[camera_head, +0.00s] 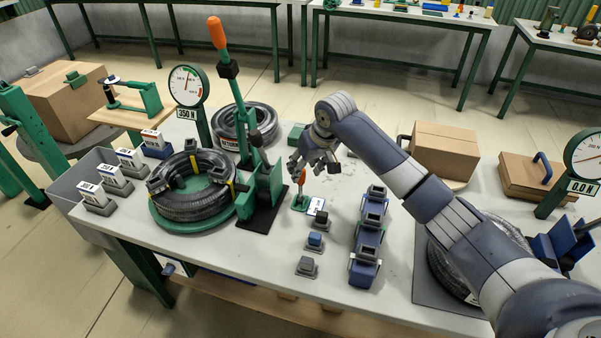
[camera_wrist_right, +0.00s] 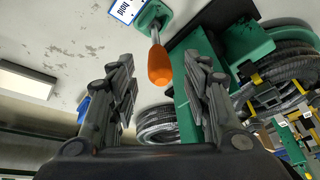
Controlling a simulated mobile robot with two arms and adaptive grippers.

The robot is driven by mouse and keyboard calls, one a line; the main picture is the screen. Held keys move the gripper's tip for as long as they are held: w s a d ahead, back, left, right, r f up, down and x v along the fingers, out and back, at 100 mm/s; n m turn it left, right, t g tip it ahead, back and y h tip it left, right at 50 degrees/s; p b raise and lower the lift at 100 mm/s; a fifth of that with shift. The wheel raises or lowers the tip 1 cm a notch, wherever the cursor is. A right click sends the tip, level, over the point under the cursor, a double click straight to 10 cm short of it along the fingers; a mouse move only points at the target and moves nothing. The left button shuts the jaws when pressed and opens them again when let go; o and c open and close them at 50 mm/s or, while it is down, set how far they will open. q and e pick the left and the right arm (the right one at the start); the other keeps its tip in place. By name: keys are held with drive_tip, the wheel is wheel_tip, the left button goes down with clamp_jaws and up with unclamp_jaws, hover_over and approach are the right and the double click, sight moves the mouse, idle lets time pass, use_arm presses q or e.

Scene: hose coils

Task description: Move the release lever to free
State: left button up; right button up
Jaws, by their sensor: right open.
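The release lever (camera_head: 301,178) is a small lever with an orange grip on a green base, standing on the grey table right of the green press. A white tag (camera_head: 316,206) lies beside its base. My right gripper (camera_head: 314,166) is open just above and to the right of the lever, fingers pointing down. In the right wrist view the orange grip (camera_wrist_right: 160,64) shows between the two open fingertips (camera_wrist_right: 157,75), apart from both. How deep it sits between them I cannot tell. The tag's lettering (camera_wrist_right: 127,8) is partly cut off. My left gripper is not in view.
The green press (camera_head: 262,180) with a tall orange-tipped handle (camera_head: 217,32) stands close left of the lever. A black hose coil (camera_head: 192,188) lies on a green disc. Small blocks (camera_head: 316,241) and a blue rack (camera_head: 368,240) stand in front. A gauge (camera_head: 188,86) reads 350 N.

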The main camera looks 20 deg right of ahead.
sight(301, 184)
drive_tip(key=x, duration=0.3)
drive_tip(key=shift+w+f, duration=0.2)
drive_tip(key=shift+w, duration=0.1)
drive_tip(key=shift+x, duration=0.95)
drive_tip(key=c, duration=0.4)
clamp_jaws()
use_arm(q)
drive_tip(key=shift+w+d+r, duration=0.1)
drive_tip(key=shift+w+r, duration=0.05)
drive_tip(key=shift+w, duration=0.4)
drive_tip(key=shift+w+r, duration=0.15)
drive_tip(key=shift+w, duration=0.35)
